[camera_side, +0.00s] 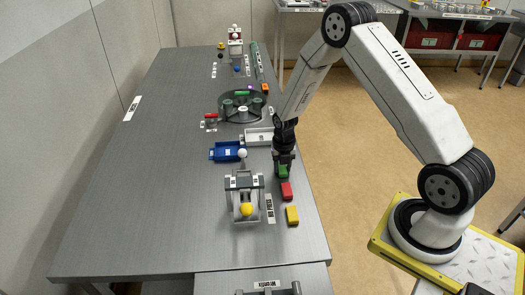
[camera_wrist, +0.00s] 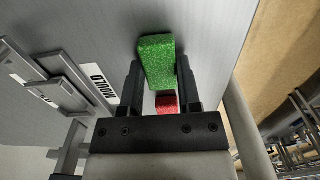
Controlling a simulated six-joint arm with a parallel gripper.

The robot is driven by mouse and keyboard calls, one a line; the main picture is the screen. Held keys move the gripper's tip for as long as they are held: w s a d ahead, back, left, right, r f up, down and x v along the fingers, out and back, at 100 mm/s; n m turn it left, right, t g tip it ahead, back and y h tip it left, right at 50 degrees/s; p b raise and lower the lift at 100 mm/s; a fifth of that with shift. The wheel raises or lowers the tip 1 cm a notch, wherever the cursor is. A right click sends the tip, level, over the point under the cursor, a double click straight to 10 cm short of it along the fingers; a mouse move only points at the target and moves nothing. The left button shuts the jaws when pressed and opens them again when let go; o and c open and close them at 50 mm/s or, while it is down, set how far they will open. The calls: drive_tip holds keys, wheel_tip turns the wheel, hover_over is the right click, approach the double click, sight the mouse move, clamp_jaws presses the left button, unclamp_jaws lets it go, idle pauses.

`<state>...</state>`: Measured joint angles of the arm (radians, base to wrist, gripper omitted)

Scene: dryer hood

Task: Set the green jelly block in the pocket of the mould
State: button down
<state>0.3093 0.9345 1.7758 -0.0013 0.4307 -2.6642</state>
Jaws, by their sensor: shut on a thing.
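The green jelly block (camera_wrist: 157,62) is a long speckled bar held between the two fingers of my gripper (camera_wrist: 160,88) in the wrist view. In the side view the green block (camera_side: 283,171) shows below my gripper (camera_side: 284,160), near the table's right edge. I cannot tell whether it touches the table. In the wrist view a grey stepped frame (camera_wrist: 65,84) lies to the left, next to a label that appears to read MOULD (camera_wrist: 98,83). My gripper is apart from this frame. I cannot clearly make out the pocket or match the frame in the side view.
A red block (camera_side: 286,190) and a yellow block (camera_side: 292,215) lie nearer the side camera. A grey fixture with a yellow ball (camera_side: 246,209) stands left of them. A blue tray (camera_side: 226,151), a white tray (camera_side: 259,136) and a dark turntable (camera_side: 243,119) are farther back. The table's left side is clear.

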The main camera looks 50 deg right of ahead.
drive_tip(key=shift+r, duration=0.15)
drive_tip(key=shift+r, duration=0.9)
drive_tip(key=s+a+r, duration=0.3)
drive_tip(key=s+r, duration=0.8)
drive_tip(key=s, duration=0.2)
drive_tip(key=shift+s+a, duration=0.2)
drive_tip(key=shift+s, duration=0.1)
drive_tip(key=shift+w, duration=0.1)
drive_tip(key=w+a+r, duration=0.1)
drive_tip(key=w+a, duration=0.5)
drive_tip(key=a, duration=0.2)
drive_tip(key=shift+a+r, duration=0.2)
drive_tip(key=shift+r, duration=0.05)
